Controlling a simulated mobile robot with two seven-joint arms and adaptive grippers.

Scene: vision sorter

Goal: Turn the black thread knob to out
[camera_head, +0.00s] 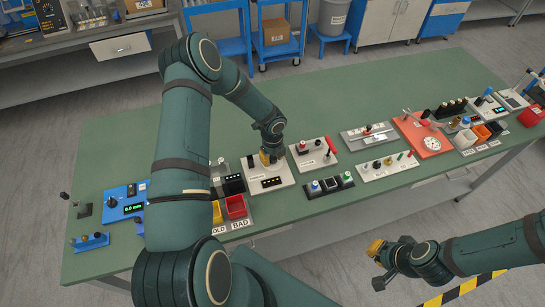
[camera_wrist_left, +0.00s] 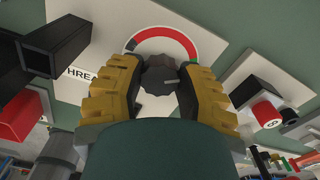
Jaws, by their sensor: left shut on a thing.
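The black thread knob (camera_wrist_left: 160,76) is a dark, ridged knob with a short light mark on its right side in the left wrist view. It sits on a white panel (camera_wrist_left: 105,22) by a red and grey arc (camera_wrist_left: 165,36); a label partly reads "THREA". My left gripper (camera_wrist_left: 162,70) has its yellow fingers on both sides of the knob and is shut on it. In the head view my left gripper (camera_head: 270,157) is over the white panel (camera_head: 257,182), hiding the knob. My right gripper (camera_head: 376,265) appears open and empty, off the table's front edge.
Red and yellow bins (camera_head: 236,207) and a blue device (camera_head: 125,203) stand left of the panel. A white panel with a red handle (camera_head: 313,155) and a black button box (camera_head: 330,186) are on its right. The green table's back (camera_head: 370,85) is clear.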

